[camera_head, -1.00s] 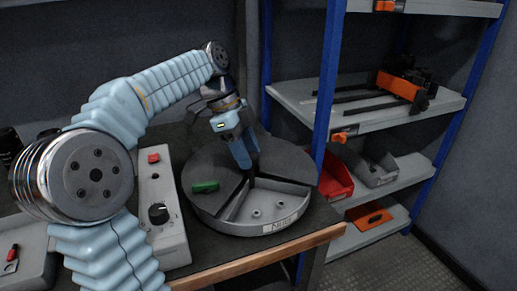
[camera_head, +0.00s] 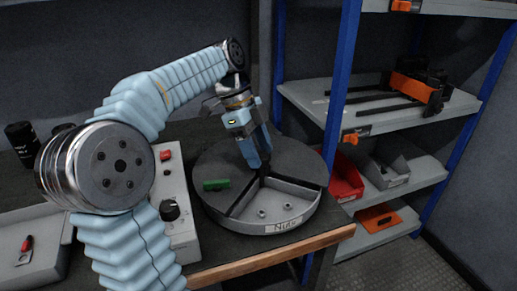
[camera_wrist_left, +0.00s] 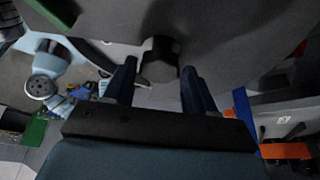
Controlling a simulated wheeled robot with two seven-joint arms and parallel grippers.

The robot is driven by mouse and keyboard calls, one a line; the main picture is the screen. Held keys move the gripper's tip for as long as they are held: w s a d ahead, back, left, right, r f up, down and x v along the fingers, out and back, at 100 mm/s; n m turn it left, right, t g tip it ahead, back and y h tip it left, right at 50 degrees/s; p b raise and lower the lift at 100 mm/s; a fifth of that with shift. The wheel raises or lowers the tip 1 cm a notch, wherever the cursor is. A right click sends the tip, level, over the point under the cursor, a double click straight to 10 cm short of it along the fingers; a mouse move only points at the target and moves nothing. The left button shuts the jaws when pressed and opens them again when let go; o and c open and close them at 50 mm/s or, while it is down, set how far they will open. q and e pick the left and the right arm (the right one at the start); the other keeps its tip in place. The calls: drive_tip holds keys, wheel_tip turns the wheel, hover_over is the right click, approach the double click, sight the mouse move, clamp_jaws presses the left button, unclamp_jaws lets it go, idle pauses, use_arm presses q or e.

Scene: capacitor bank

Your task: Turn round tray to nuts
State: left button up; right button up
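The round tray (camera_head: 310,165) is a grey disc on the bench, with a dark knob (camera_wrist_left: 160,62) at its centre. An open wedge compartment with a few small nuts (camera_head: 272,211) faces the front, and its rim label (camera_head: 284,226) reads "Nuts". My left gripper (camera_head: 263,166) points down at the tray's centre. In the left wrist view its two fingers (camera_wrist_left: 159,82) stand apart on either side of the knob, with narrow gaps showing. My right gripper is not in view.
A control box (camera_head: 176,207) with a red button and black dial stands close left of the tray. A shelf rack (camera_head: 342,90) with blue posts, red bin (camera_head: 345,180) and grey bin (camera_head: 387,172) is at the right. The bench's wooden edge (camera_head: 270,258) runs in front.

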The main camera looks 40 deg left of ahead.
use_arm(q)
drive_tip(key=shift+o, duration=1.4)
drive_tip(key=p+v, duration=0.2)
drive_tip(key=v, duration=1)
drive_tip(key=shift+d, duration=0.1)
